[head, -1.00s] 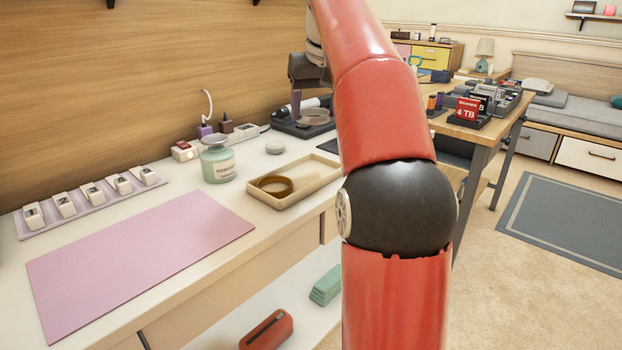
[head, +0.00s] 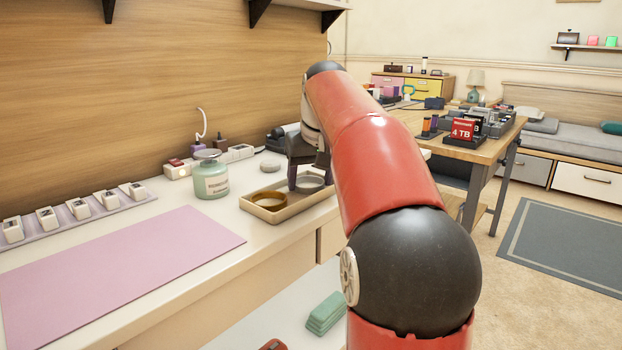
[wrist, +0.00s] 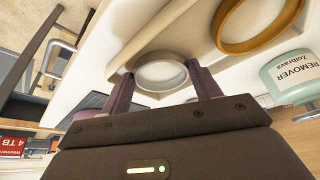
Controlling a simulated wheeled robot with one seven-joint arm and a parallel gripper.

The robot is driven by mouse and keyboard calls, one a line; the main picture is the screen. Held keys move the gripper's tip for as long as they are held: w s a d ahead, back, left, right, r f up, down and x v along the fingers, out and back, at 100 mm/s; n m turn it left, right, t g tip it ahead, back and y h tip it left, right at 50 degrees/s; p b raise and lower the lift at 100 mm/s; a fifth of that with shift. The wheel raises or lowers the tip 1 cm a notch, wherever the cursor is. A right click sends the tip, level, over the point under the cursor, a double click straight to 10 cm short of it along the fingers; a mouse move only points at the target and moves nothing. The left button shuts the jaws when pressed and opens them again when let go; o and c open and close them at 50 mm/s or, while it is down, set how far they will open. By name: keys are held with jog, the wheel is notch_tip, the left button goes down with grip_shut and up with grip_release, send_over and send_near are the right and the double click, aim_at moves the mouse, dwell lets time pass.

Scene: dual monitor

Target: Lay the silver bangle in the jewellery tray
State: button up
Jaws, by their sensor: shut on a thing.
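The silver bangle (head: 313,188) is held by my gripper (head: 306,180) over the right part of the jewellery tray (head: 290,213). In the wrist view the silver bangle (wrist: 160,88) lies between my two fingers (wrist: 162,84), which are shut on it across its width. I cannot tell whether its underside touches the tray floor. A gold-brown bangle (head: 271,206) lies in the left part of the tray, and it shows in the wrist view too (wrist: 258,46), apart from the silver one.
A green remover jar (head: 212,183) stands left of the tray, with a white round disc (head: 270,166) behind. A power strip (head: 238,153) runs along the wall. A pink mat (head: 120,265) covers the bench at the left. My red arm hides the bench right of the tray.

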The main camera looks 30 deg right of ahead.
jog(key=shift+f, duration=0.1)
jog(key=o, duration=0.7)
jog(key=p+v, duration=0.3)
jog(key=v, duration=0.9)
jog(key=shift+w+p, duration=0.1)
jog(key=shift+p, duration=0.25)
jog(key=s+a+f+n+p, duration=0.1)
jog(key=s+a+f, duration=0.2)
jog(key=s+a, duration=0.15)
jog(key=s+a+f+p, duration=0.1)
jog(key=s+a+f, duration=0.25)
jog(key=a, duration=0.25)
jog(key=shift+n+t+y, duration=0.4)
jog(key=shift+n+t, duration=0.1)
jog(key=s+a+f, duration=0.2)
jog(key=s+f, duration=0.2)
jog(key=f, duration=0.1)
jog(key=s+a+f+p, duration=0.1)
jog(key=s+a+f, duration=0.1)
jog(key=s+f, duration=0.3)
jog(key=s+a+f+p, duration=0.1)
jog(key=s+a+f, duration=0.1)
jog(key=s+f, duration=0.2)
jog(key=shift+s+f, duration=0.15)
jog(key=shift+f, duration=0.25)
